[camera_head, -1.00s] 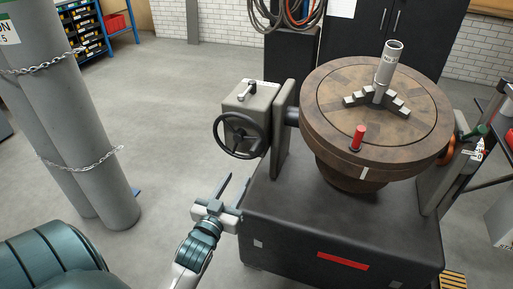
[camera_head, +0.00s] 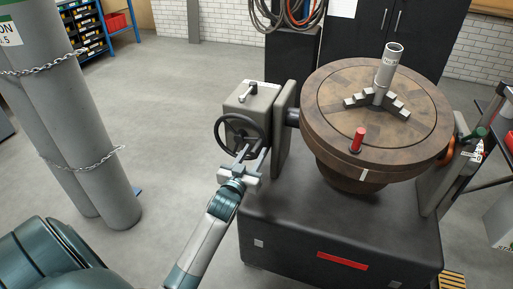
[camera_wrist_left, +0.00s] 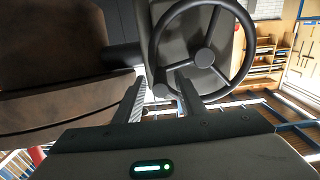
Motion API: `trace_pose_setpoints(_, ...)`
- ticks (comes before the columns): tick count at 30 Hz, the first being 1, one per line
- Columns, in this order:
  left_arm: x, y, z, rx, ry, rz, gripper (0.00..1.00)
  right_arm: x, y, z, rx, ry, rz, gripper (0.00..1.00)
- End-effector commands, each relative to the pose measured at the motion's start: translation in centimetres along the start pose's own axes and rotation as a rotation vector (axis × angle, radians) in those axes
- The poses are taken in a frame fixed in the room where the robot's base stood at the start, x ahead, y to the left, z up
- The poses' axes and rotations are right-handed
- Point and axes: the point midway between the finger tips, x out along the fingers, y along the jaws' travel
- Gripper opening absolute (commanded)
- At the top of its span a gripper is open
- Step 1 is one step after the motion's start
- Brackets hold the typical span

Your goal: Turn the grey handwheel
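The handwheel (camera_head: 240,133) is a dark spoked wheel on the side of a grey box (camera_head: 262,97), left of the big round table. It also shows in the wrist view (camera_wrist_left: 204,57), with its hub, spokes and most of its rim. My left gripper (camera_head: 254,149) is at the lower right part of the rim in the head view. In the wrist view its two fingers (camera_wrist_left: 160,78) are apart, and the lower left rim passes between them in the picture. I cannot tell whether either finger touches the rim. My right gripper is not in view.
The brown round table (camera_head: 330,95) carries a stepped clamp with a grey tube (camera_head: 388,68) and a red peg (camera_head: 358,139). Its dark base (camera_head: 300,220) stands below. Chained grey cylinders (camera_head: 95,150) stand at the left. The floor between is clear.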

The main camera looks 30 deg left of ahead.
Motion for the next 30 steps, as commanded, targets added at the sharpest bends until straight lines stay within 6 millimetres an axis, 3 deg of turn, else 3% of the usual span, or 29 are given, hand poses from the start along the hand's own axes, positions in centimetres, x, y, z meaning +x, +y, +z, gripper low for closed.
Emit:
trace_pose_setpoints(7,2.5,0.0,0.0,0.002,0.001,0.001,0.36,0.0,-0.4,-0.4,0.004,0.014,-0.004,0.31)
trace_pose_setpoints(18,2.9,0.0,0.0,0.001,0.001,0.001,0.36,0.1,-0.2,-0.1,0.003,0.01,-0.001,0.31)
trace_pose_setpoints(19,2.9,0.0,0.0,0.001,0.001,0.001,0.34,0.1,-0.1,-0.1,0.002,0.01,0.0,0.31)
trace_pose_setpoints(23,2.9,0.0,0.0,0.001,0.001,0.001,0.03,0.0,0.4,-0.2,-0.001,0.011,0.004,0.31)
trace_pose_setpoints(30,2.8,0.0,-0.1,-0.002,0.0,0.001,0.0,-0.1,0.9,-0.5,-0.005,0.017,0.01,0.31)
